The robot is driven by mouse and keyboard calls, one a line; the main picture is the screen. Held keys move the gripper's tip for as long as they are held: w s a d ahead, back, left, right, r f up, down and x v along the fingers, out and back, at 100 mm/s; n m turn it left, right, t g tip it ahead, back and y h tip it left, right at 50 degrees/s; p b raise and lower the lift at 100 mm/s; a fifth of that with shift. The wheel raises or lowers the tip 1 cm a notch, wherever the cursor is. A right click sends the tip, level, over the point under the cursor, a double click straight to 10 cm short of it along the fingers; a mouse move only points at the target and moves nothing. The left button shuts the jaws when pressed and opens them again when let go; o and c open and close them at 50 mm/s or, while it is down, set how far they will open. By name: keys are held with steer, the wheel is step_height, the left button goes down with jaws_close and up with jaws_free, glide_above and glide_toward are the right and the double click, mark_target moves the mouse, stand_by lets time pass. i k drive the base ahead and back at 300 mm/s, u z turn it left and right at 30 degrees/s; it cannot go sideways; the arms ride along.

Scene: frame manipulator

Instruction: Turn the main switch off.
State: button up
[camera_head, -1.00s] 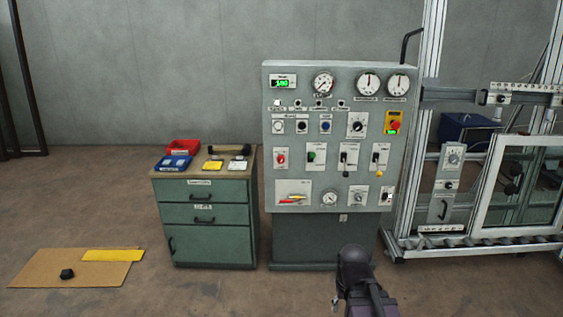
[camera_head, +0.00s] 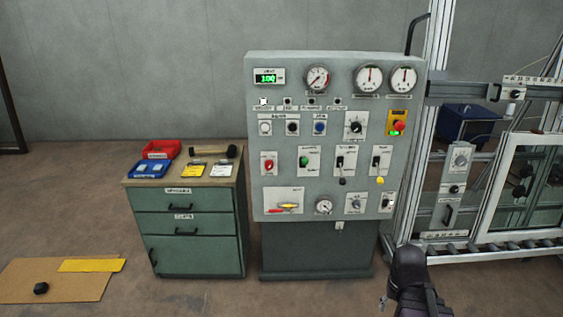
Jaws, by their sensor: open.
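The grey control panel (camera_head: 335,183) stands upright in the middle, its front facing me. Its labels are too small to read, so I cannot tell for sure which control is the main switch. A red knob on a yellow plate (camera_head: 398,123) sits at the upper right of the panel. A black rotary knob (camera_head: 355,126) is left of it. A red and yellow handle (camera_head: 285,208) lies nearly level on a white plate at the lower left. A dark part of my arm rises at the bottom right, in front of and apart from the panel. My gripper does not show.
A green drawer cabinet (camera_head: 190,225) with a red bin (camera_head: 161,149) and a blue bin (camera_head: 149,170) stands left of the panel. A metal frame (camera_head: 437,130) with a glazed door is at the right. A brown mat (camera_head: 40,270) lies on the floor at left.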

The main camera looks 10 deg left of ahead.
mark_target(269, 164)
steer(key=i, duration=1.25)
steer(key=u, duration=0.55)
